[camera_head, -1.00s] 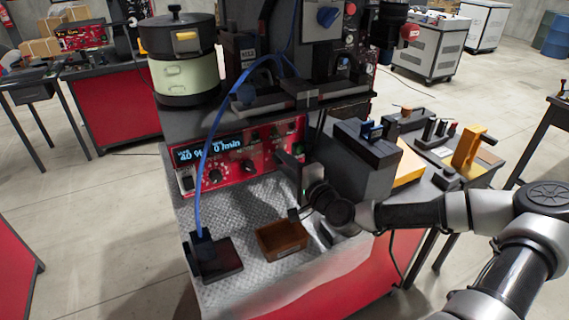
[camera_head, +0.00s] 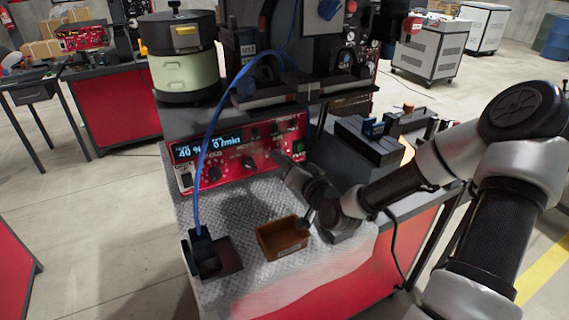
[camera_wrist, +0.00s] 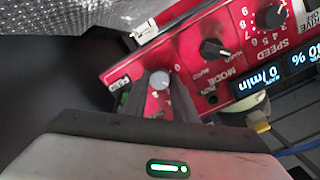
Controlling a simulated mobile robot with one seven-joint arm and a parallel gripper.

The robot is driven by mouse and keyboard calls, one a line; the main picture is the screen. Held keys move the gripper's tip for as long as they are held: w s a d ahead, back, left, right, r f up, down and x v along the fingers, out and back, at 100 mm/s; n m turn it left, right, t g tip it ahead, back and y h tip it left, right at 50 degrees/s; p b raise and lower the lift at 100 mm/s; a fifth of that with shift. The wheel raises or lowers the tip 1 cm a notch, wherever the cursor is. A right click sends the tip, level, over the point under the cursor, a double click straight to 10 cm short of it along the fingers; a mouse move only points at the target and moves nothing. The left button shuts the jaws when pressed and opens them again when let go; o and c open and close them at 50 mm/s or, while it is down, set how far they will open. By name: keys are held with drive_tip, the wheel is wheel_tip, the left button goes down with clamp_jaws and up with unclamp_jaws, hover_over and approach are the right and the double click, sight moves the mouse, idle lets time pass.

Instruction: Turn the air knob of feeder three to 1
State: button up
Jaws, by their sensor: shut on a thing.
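The red control panel (camera_head: 235,155) of the feeder has a lit display (camera_head: 208,148) reading 40 % and 0 /min, and several black knobs. My gripper (camera_head: 287,163) is at the panel's right end, low down. In the wrist view the panel appears upside down. There my gripper (camera_wrist: 158,98) has its two dark fingers on either side of a round grey knob (camera_wrist: 160,79) and is shut on it. Its label and pointer are too small or hidden to read. The MODE knob (camera_wrist: 214,49) and the SPEED knob (camera_wrist: 270,16) are apart from the fingers.
A brown bin (camera_head: 283,238) and a dark holder with a blue hose (camera_head: 212,257) stand on the metal plate in front. The green and black bowl feeder (camera_head: 185,70) rises behind. Dark fixtures (camera_head: 372,146) stand on the right.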

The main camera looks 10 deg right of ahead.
drive_tip(key=shift+n, duration=0.6)
drive_tip(key=shift+b, duration=0.35)
drive_tip(key=o, duration=1)
drive_tip(key=shift+o, duration=0.2)
drive_tip(key=shift+s, duration=0.1)
drive_tip(key=p+v, duration=1.4)
drive_tip(key=v, duration=0.3)
